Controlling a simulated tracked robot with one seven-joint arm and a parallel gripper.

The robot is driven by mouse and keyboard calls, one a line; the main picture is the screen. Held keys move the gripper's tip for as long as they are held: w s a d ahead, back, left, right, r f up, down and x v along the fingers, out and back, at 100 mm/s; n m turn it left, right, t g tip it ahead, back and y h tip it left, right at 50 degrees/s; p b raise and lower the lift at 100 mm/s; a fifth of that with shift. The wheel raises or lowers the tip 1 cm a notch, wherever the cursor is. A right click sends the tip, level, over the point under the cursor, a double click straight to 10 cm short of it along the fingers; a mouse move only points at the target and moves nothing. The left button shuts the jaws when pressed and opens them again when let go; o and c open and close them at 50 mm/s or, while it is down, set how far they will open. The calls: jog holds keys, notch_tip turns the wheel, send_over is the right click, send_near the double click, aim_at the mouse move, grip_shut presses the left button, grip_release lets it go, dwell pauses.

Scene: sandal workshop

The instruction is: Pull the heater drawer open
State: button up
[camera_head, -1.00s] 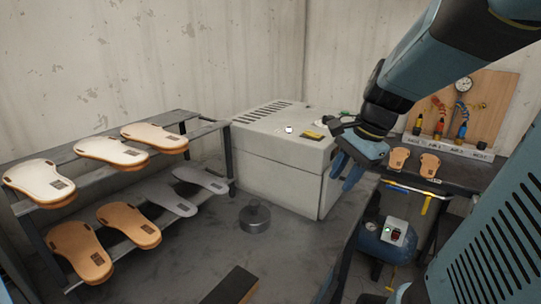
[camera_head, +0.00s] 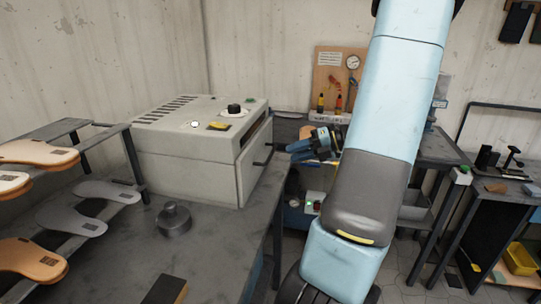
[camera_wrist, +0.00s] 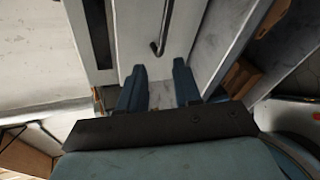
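The heater is a pale grey box (camera_head: 185,150) on the workbench at the left middle in the head view. Its drawer front (camera_head: 253,168) faces right, below a dark slot, and looks flush with the box. A thin dark bar handle (camera_head: 263,162) sticks out of it. My gripper (camera_head: 291,150) is just right of the handle. In the wrist view the handle (camera_wrist: 161,35) hangs on the pale drawer front (camera_wrist: 137,25), ahead of my two blue fingers. My gripper (camera_wrist: 158,68) is open, with nothing between the fingers and a gap before the handle.
A shoe-sole rack (camera_head: 70,135) stands left of the heater. A round dark weight (camera_head: 173,220) and a dark block (camera_head: 165,290) lie on the bench (camera_head: 225,235). A tool board (camera_head: 335,75) stands behind, and another bench (camera_head: 505,195) is at the right.

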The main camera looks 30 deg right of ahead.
aim_at(271, 153)
jog(key=d+f+m+t, duration=0.1)
jog(key=d+m+t, duration=0.2)
jog(key=d+m, duration=0.25)
jog(key=shift+n, duration=0.25)
jog(key=x, duration=1.3)
jog(key=shift+w+a+f, duration=0.15)
jog(key=shift+a+f, duration=0.05)
jog(key=shift+f, duration=0.15)
jog(key=shift+c, duration=0.4)
grip_shut()
